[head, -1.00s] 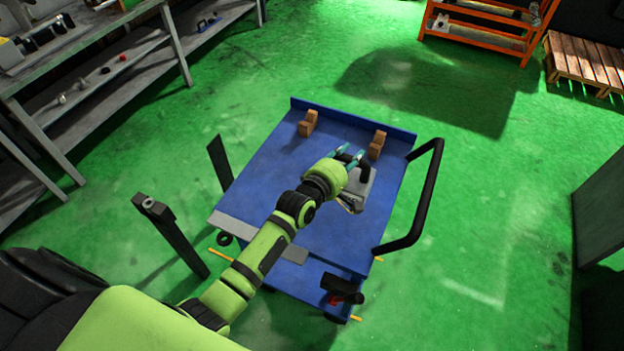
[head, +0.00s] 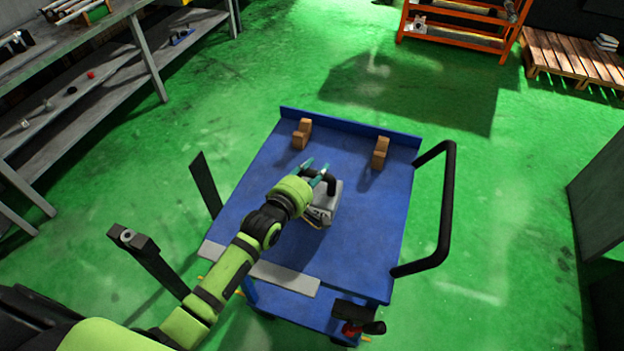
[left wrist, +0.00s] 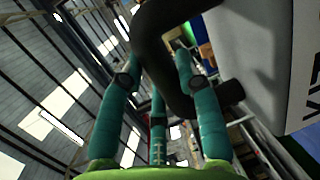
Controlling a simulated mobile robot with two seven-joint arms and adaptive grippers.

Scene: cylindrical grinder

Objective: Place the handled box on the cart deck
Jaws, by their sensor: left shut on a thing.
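The handled box (head: 322,205) is a grey box with a dark handle (head: 319,178) on top. It is over the middle of the blue cart deck (head: 370,235) in the head view; I cannot tell whether it touches the deck. My left gripper (head: 316,171) has its teal fingers shut on the handle. In the left wrist view the teal fingers of my left gripper (left wrist: 160,80) are around the dark curved handle (left wrist: 165,50), and the pale side of the handled box (left wrist: 270,60) with dark lettering fills the right. My right gripper is not in view.
Two brown blocks (head: 302,134) (head: 380,153) stand near the far edge of the deck. A black push handle (head: 447,205) rises at the cart's right. A grey workbench (head: 100,70) is at the left, an orange rack (head: 455,38) at the back. The deck around the box is clear.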

